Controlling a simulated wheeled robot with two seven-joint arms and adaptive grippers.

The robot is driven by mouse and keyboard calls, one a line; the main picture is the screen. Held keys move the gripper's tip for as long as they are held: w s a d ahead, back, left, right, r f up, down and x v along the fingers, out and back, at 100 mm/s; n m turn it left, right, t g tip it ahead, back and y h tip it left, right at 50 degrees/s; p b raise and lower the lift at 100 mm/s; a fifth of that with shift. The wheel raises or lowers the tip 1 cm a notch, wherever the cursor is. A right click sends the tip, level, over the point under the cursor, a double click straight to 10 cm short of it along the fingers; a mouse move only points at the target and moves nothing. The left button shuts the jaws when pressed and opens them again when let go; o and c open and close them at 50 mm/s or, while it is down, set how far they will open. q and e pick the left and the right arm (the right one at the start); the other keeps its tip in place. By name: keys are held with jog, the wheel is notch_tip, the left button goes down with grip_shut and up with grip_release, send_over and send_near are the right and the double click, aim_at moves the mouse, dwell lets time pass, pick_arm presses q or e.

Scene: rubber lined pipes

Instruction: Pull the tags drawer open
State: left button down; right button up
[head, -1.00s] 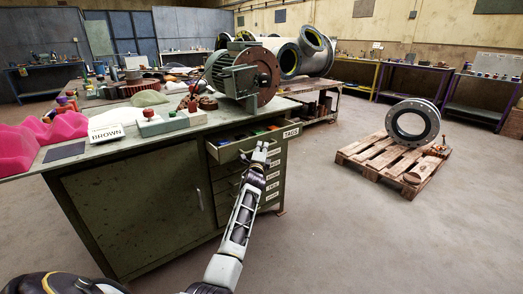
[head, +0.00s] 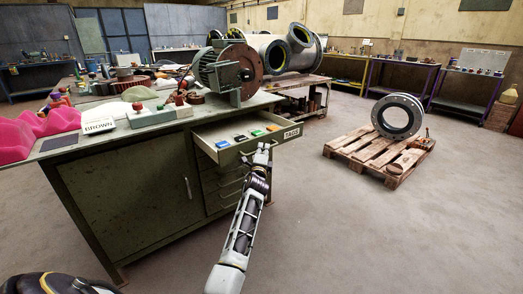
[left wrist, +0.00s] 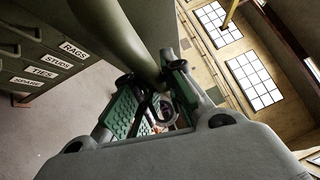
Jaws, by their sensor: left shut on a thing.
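The tags drawer (head: 230,144) is the top drawer of the green workbench and stands well out from it. Its label (head: 291,133) is on the right of its front. Colored tags, blue, black, green and orange, lie inside in a row. My left gripper (head: 262,150) is at the middle of the drawer front, shut on the drawer handle. In the left wrist view the handle (left wrist: 160,95) shows between the green-padded fingers, partly hidden by them. My right gripper is not in view.
Lower drawers (head: 222,178) under it are closed; the left wrist view shows their labels. A pallet (head: 350,150) with a pipe piece stands right; floor between is clear.

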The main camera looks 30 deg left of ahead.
pick_arm(q)
jog(key=shift+f, duration=0.1)
jog(key=c, duration=1.8)
grip_release()
jog(key=shift+o, duration=0.2)
jog(key=shift+s+d, duration=0.1)
jog(key=shift+s, duration=0.1)
jog(key=v, duration=0.7)
jog(key=shift+s+f, duration=0.1)
jog(key=shift+s, duration=0.05)
